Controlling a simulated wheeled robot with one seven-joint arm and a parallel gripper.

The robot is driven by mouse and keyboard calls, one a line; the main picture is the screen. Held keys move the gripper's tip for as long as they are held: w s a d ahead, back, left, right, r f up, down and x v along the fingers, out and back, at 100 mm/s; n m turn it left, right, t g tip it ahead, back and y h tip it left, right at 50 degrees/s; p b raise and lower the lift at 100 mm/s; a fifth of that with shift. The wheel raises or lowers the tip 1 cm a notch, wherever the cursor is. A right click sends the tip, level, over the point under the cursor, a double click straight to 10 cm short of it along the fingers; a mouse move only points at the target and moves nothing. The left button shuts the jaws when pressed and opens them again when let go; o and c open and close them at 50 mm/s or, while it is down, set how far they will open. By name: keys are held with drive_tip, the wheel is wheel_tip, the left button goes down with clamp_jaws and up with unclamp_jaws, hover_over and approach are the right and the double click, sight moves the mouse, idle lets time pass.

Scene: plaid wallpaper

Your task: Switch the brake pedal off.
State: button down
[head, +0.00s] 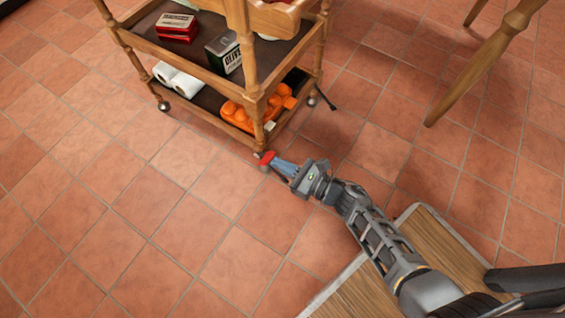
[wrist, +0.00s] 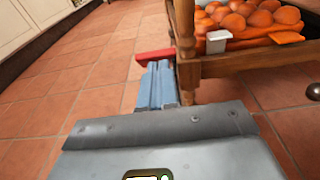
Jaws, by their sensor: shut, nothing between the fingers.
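The brake pedal (head: 265,158) is a small red piece low at the near corner leg of a wooden trolley, by its caster. In the wrist view the red pedal (wrist: 154,55) lies just past my fingertips, left of the trolley leg. My gripper (head: 277,164) is shut and empty, its blue fingers low over the floor and pointing at the pedal. The fingers (wrist: 158,68) are side by side in the wrist view. They look very close to the pedal; I cannot tell whether they touch it. The caster under the pedal is mostly hidden.
The wooden trolley (head: 256,108) carries red boxes (head: 177,27), a dark tin (head: 224,52), white rolls (head: 178,80) and orange items (head: 240,117). A wooden leg (head: 480,62) stands at upper right. The tiled floor (head: 130,230) is clear at left.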

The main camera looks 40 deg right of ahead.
drive_tip(key=shift+w+a+r+g+h+p, duration=0.15)
drive_tip(key=shift+r+g+p, duration=0.3)
drive_tip(key=shift+p, duration=0.65)
drive_tip(key=shift+w+r+g+h+p, duration=0.2)
drive_tip(key=shift+r+g+p, duration=0.25)
drive_tip(key=shift+p, duration=0.65)
drive_tip(key=shift+w, duration=0.3)
drive_tip(key=shift+w+r, duration=0.1)
drive_tip(key=shift+b, duration=0.3)
